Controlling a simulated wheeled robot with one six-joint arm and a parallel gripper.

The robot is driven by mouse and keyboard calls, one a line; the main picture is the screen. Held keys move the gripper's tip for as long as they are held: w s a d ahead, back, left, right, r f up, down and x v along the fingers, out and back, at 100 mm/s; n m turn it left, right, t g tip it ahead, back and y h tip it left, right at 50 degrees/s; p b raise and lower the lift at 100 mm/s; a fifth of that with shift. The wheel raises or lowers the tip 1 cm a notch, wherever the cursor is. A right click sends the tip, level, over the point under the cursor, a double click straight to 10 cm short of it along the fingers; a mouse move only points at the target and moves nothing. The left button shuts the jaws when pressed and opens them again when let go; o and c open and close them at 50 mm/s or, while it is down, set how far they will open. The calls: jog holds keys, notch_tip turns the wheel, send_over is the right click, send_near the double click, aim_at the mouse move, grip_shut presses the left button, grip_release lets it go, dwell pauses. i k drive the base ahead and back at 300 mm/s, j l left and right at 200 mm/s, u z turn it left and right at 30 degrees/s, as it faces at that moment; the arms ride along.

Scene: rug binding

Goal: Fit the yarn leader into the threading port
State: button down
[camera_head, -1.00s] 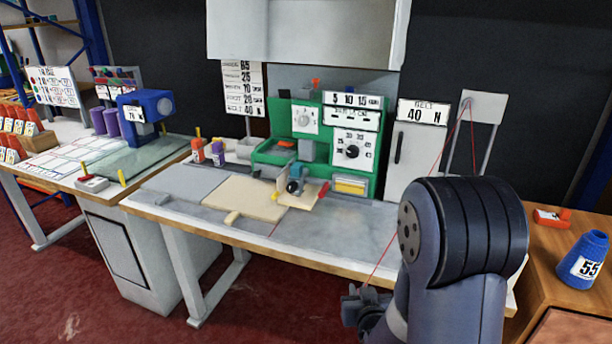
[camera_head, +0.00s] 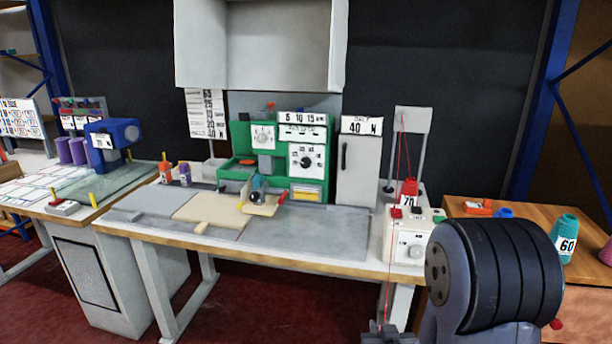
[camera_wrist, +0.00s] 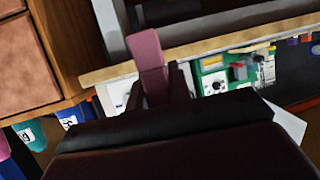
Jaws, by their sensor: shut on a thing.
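My gripper (camera_head: 388,334) is low at the bottom edge of the head view, in front of the bench. In the wrist view my gripper (camera_wrist: 157,88) is shut on a mauve block-like piece (camera_wrist: 148,50), which I take to be the yarn leader. A red yarn (camera_head: 389,285) hangs from the stand above the red cone (camera_head: 409,190) down towards my gripper. The green machine (camera_head: 315,168) stands at the back of the bench, with a teal and dark part (camera_head: 258,190) before it. I cannot make out the threading port for certain.
The grey bench top (camera_head: 320,235) is largely clear at front right. A white box (camera_head: 408,245) with a dial stands at its right end, near my arm. A wooden cabinet (camera_head: 588,243) at right carries a teal cone (camera_head: 566,235). A blue machine (camera_head: 110,140) stands on the left table.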

aim_at(263, 119)
jog(key=z, duration=1.6)
jog(key=k+j+z, duration=0.1)
jog(key=j, duration=0.35)
jog(key=k+j+z, duration=0.1)
jog(key=j, duration=0.3)
jog(key=k+j+z, duration=0.1)
jog(key=j, duration=0.35)
jog(key=k+j+z, duration=0.1)
jog(key=j, duration=0.3)
jog(key=k, duration=0.1)
